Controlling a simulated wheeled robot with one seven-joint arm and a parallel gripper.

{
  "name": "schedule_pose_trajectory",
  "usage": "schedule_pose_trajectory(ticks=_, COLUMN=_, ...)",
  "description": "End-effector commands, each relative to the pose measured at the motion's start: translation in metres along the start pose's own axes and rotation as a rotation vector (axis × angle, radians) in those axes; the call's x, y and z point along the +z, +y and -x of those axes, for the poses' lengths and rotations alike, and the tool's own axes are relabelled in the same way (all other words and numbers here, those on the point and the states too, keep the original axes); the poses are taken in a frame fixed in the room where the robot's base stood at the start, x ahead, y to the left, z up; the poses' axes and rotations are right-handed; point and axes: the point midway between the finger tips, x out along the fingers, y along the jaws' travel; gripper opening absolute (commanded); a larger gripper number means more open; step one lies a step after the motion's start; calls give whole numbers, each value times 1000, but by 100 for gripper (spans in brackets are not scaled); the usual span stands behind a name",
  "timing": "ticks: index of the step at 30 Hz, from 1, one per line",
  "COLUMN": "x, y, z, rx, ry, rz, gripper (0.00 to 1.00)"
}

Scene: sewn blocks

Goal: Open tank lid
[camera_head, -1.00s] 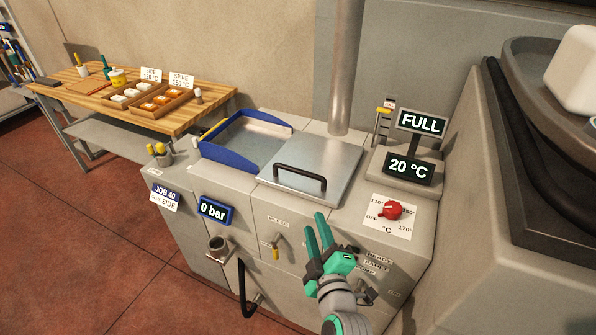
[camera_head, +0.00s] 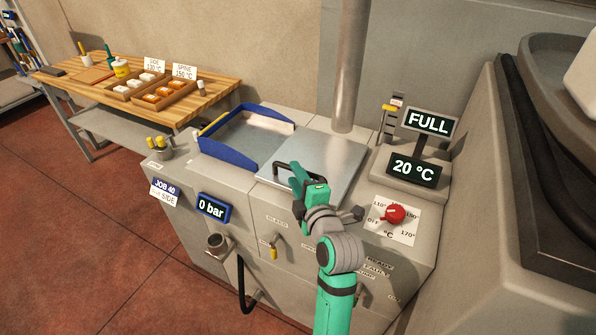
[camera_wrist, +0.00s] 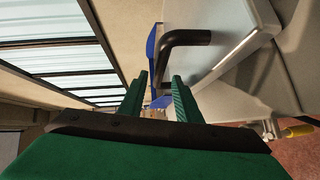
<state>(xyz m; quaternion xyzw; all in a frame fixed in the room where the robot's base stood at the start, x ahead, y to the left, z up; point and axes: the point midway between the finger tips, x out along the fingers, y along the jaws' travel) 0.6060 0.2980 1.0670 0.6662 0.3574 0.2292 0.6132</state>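The tank lid (camera_head: 335,161) is a flat, shut metal plate on top of the grey machine, with a black bar handle (camera_head: 281,166) along its front. The handle also shows large in the wrist view (camera_wrist: 186,39). My gripper (camera_head: 296,180) is at the handle's right part and hides some of it. In the wrist view my two green fingers (camera_wrist: 160,82) are apart, and the handle's bar runs down toward the gap between their tips. I cannot tell whether they touch it.
A blue-rimmed tray (camera_head: 245,137) adjoins the lid on the left. A vertical metal pipe (camera_head: 346,65) rises behind the lid. The display stand (camera_head: 414,172) and red knob (camera_head: 395,214) are to its right. A wooden table (camera_head: 205,98) stands at the back left.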

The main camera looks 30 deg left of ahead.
Motion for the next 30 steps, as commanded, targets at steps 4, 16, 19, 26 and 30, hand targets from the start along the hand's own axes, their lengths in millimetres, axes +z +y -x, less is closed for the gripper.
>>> schedule_pose_trajectory(ticks=4, x=9, y=1, z=-15, rx=2, ry=-14, rz=-2, gripper=31)
schedule_pose_trajectory(ticks=16, x=14, y=1, z=-25, rx=4, ry=-22, rz=-4, gripper=31)
schedule_pose_trajectory(ticks=19, x=12, y=1, z=-26, rx=4, ry=-19, rz=-4, gripper=23)
schedule_pose_trajectory(ticks=26, x=8, y=1, z=-27, rx=3, ry=-13, rz=-3, gripper=0)
schedule_pose_trajectory(ticks=30, x=10, y=2, z=-26, rx=1, ry=-14, rz=-5, gripper=0)
